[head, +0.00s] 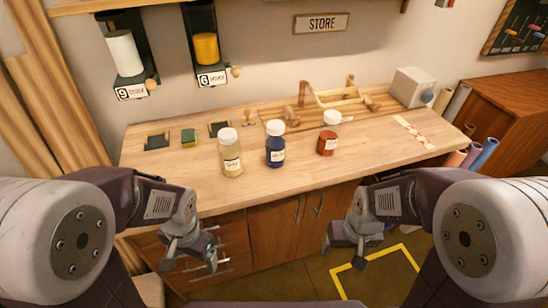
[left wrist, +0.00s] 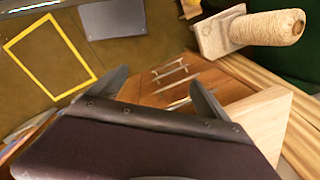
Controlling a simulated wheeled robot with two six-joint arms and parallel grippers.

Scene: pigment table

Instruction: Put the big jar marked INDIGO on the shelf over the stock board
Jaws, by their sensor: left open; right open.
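A dark blue jar (head: 275,152) with a white cap and pale label stands upright on the wooden table (head: 380,147); its label is too small to read. A pale yellow jar (head: 231,160) stands just left of it, and a shorter red-brown jar (head: 326,145) to its right. A wooden shelf edge (head: 75,7) shows at the top left; its top is out of view. I cannot pick out the stock board for certain. My left gripper (head: 190,262) and right gripper (head: 343,248) are open and empty, below and in front of the table's front edge.
Two wall dispensers, white (head: 124,53) and yellow (head: 206,48), hang over the table's left part. A STORE sign (head: 321,23) is on the wall. A wooden rack (head: 340,97) and grey box (head: 411,87) stand at the back. The table front near the jars is clear.

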